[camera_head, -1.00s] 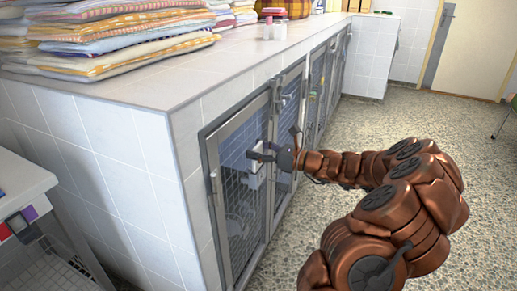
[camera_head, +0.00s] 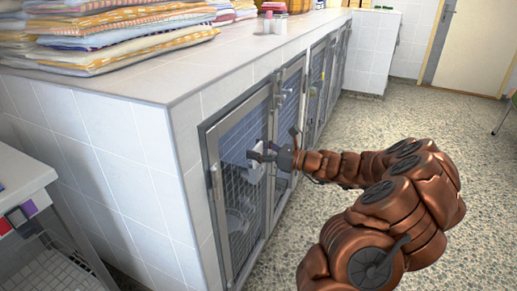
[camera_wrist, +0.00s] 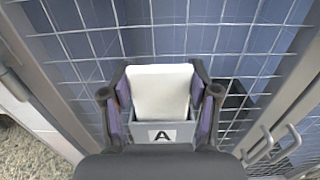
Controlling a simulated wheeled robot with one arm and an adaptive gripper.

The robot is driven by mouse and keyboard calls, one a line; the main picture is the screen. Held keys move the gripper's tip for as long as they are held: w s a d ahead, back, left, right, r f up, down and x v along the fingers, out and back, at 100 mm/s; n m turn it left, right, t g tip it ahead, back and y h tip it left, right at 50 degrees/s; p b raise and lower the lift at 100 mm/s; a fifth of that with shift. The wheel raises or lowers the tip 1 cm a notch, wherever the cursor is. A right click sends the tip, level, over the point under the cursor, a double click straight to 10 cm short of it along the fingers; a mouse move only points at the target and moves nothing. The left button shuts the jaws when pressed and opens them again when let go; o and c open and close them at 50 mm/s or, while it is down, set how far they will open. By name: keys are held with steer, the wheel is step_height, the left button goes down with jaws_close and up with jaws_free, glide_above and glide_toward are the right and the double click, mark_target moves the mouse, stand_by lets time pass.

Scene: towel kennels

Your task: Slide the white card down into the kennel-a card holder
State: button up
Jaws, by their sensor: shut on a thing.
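The white card (camera_wrist: 160,92) stands between the two fingers of my gripper (camera_wrist: 160,105) in the wrist view, and the fingers are shut on its side edges. The grey kennel-a card holder (camera_wrist: 163,133), marked with a black A on a white label, is right below the card on the mesh door. The card's lower edge is hidden behind the holder's front, and how deep it sits cannot be told.
The nearest kennel's wire mesh door (camera_head: 238,190) has a metal frame and a latch. More kennel doors run back along the tiled counter (camera_head: 215,75). Folded towels (camera_head: 110,35) are piled on it. The speckled floor (camera_head: 370,120) beside my arm is open.

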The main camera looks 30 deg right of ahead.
steer(key=shift+f, duration=1)
steer(key=o, duration=1.1)
steer(key=v, duration=1.2)
